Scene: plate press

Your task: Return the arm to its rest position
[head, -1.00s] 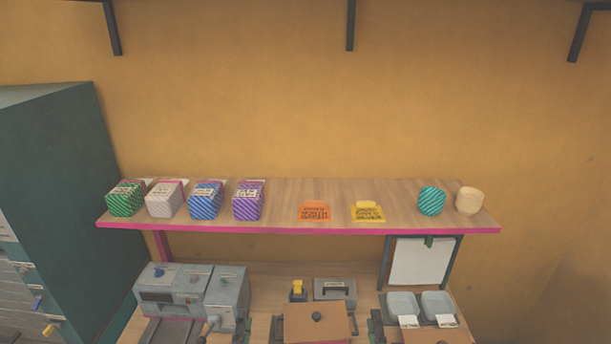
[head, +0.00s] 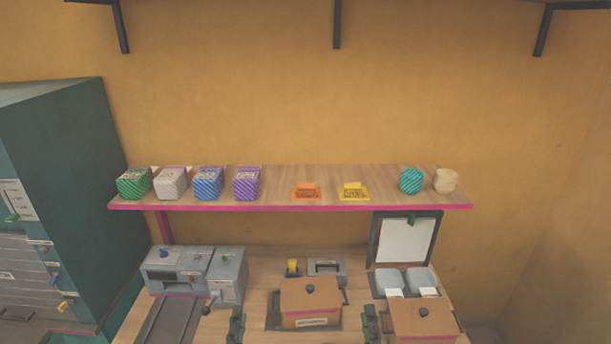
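The left gripper (head: 237,318) shows as a small dark shape at the bottom edge of the head view, between the grey machine and the middle brown box. The right gripper (head: 370,318) is a similar dark shape between the two brown boxes. Both point forward over the workbench (head: 262,268), at about the same height in the picture. They are small and cut off by the frame, so their fingers cannot be made out. No held object is seen at either one.
A grey machine (head: 195,270) stands at the left. Brown lidded boxes stand in the middle (head: 311,302) and at the right (head: 422,320). White trays (head: 405,280) sit behind the right box. A pink-edged shelf (head: 270,205) holds patterned boxes and cylinders. A teal cabinet (head: 60,150) is at far left.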

